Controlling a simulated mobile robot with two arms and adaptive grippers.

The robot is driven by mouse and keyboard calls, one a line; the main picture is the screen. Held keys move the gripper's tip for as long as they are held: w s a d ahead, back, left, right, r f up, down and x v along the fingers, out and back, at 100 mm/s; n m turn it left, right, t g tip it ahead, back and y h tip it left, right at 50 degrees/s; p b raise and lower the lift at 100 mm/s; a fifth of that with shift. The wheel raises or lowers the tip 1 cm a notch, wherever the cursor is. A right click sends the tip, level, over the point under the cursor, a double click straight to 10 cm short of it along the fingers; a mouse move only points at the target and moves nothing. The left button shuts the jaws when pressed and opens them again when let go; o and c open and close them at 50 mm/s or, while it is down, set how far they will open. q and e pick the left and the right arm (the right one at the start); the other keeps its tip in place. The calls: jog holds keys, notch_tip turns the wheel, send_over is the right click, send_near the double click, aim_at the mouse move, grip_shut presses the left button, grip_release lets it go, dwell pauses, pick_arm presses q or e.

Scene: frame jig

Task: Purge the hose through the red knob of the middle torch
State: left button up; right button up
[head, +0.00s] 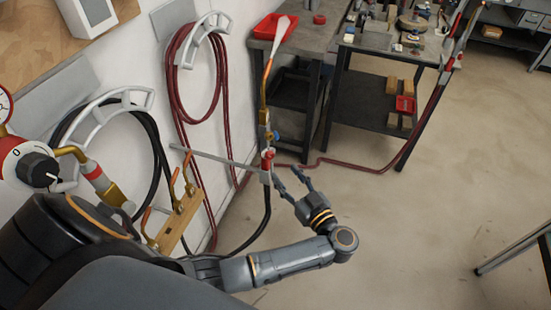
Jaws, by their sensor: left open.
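A torch (265,95) stands upright near the middle of the head view, with a pale tip, a brass neck and a blue knob (271,136). A red knob (267,154) sits lower on it, near the end of a grey bar. A dark hose hangs below it. My left gripper (290,177) is open and empty, just right of and slightly below the red knob; I see no clear contact. Another torch (456,45) with red parts shows at the upper right. My right gripper is not in view.
Dark red hose (176,90) and black hose hang on wall holders. A dark workbench (340,35) with a red tray (272,27) stands behind. Open floor (410,215) lies to the right.

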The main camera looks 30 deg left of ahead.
aim_at(271, 156)
pick_arm(q)
jog(key=x, duration=0.6)
jog(key=shift+r+p, duration=0.1)
jog(key=shift+p, duration=0.3)
jog(key=shift+w+a, duration=0.1)
jog(key=shift+a, duration=0.2)
jog(key=shift+w+a, duration=0.1)
jog(key=shift+a, duration=0.05)
grip_shut()
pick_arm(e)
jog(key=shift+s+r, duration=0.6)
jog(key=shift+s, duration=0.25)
